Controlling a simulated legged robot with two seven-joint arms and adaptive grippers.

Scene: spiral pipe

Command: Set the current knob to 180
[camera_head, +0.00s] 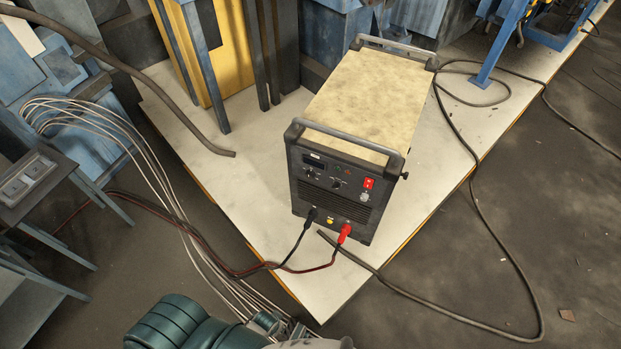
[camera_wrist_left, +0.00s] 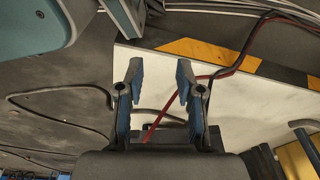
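The welding machine (camera_head: 365,100) stands on a pale platform, its dark front panel facing me. A small dark display (camera_head: 314,158) is at the panel's upper left. Below it are a dark knob (camera_head: 312,173) and another small dark control (camera_head: 337,185); their markings and the set value are too small to read. My left gripper (camera_wrist_left: 158,75) is open and empty in the left wrist view, its two fingers apart above the platform and cables. In the head view a teal arm part of mine shows at the bottom edge, well below the panel. My right gripper is not in view.
A red switch (camera_head: 368,183) is on the panel's right side. Black and red plugs (camera_head: 344,231) stick out at its base, with cables running left. A loose dark cable (camera_head: 455,318) curves right across the floor. The platform (camera_head: 240,195) has free room left of the machine.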

